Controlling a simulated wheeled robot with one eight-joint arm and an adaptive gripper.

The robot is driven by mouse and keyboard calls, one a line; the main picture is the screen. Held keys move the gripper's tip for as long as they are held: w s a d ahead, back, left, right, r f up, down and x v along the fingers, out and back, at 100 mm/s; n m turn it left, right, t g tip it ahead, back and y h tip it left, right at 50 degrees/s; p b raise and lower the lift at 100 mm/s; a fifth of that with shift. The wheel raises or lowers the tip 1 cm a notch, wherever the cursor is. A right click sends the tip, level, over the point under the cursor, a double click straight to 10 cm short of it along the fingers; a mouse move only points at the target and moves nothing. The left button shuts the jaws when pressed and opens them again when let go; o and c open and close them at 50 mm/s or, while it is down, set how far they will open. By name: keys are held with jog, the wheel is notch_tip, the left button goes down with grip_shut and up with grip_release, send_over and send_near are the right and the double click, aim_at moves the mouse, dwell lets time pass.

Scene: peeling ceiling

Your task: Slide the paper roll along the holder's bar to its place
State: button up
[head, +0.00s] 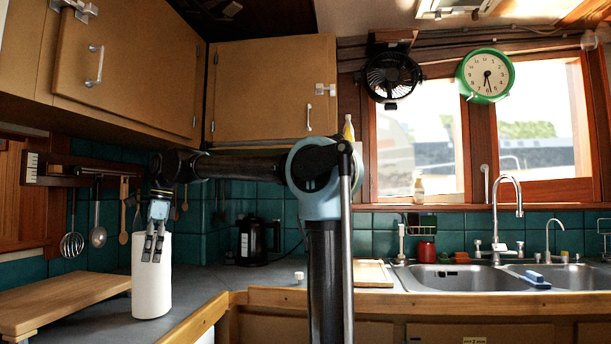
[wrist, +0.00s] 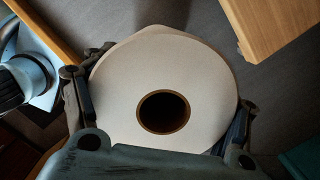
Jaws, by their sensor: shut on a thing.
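The white paper roll (head: 151,290) is upright at the left of the head view, over the grey counter beside the wooden board. In the wrist view the paper roll (wrist: 115,85) shows from above, with a brown core and a dark open hole. My gripper (head: 152,254) reaches down over its top and is shut on it. In the wrist view its fingers lie along opposite sides of the roll. Whether the roll's base touches the counter is hard to tell. I cannot make out the holder or its bar for certain in either view.
The wooden board (head: 62,302) lies just left of the roll. Utensils hang from a wall rack (head: 60,170) behind. A black kettle (head: 252,242) stands at the back corner. Cabinets (head: 271,90) hang above my arm.

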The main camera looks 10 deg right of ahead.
jog(key=shift+r, duration=1.95)
